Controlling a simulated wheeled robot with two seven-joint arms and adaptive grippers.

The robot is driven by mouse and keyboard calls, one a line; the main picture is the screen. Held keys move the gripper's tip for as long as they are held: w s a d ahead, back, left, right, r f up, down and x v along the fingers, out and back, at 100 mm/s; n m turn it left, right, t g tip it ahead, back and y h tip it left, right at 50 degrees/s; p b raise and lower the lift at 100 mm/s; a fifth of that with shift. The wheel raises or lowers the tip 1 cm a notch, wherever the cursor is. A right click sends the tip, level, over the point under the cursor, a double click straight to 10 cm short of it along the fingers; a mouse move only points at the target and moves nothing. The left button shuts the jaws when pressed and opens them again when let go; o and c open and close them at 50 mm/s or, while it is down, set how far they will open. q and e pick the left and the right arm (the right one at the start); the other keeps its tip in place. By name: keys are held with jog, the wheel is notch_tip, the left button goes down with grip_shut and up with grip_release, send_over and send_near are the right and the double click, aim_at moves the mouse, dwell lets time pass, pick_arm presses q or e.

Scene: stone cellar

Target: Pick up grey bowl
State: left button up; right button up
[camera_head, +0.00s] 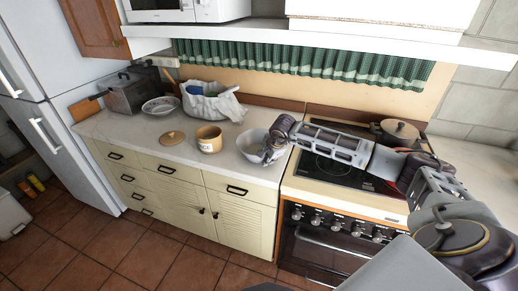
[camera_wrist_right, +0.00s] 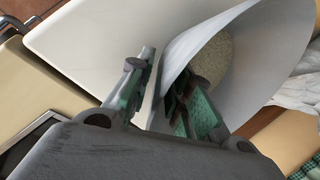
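The grey bowl (camera_head: 251,146) stands near the front edge of the counter, just left of the stove. In the right wrist view the pale bowl (camera_wrist_right: 272,55) is seen close up, with its speckled bottom inside. My right gripper (camera_head: 270,153) reaches in from the right over the stove to the bowl's right side. In the wrist view the gripper (camera_wrist_right: 166,88) has one finger outside the bowl's wall and one inside, with the rim between them. The fingers look apart; a firm grip is not visible. My left gripper is not in view.
A lidded pot (camera_head: 397,132) sits on the stove (camera_head: 334,175).

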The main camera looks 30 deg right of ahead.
jog(key=shift+w+f, duration=0.15)
jog(key=shift+f, duration=0.35)
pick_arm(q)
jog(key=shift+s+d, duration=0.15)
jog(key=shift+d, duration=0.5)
pick_arm(e)
jog(key=shift+c, duration=0.2)
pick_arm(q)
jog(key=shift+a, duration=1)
pick_arm(e)
grip_shut()
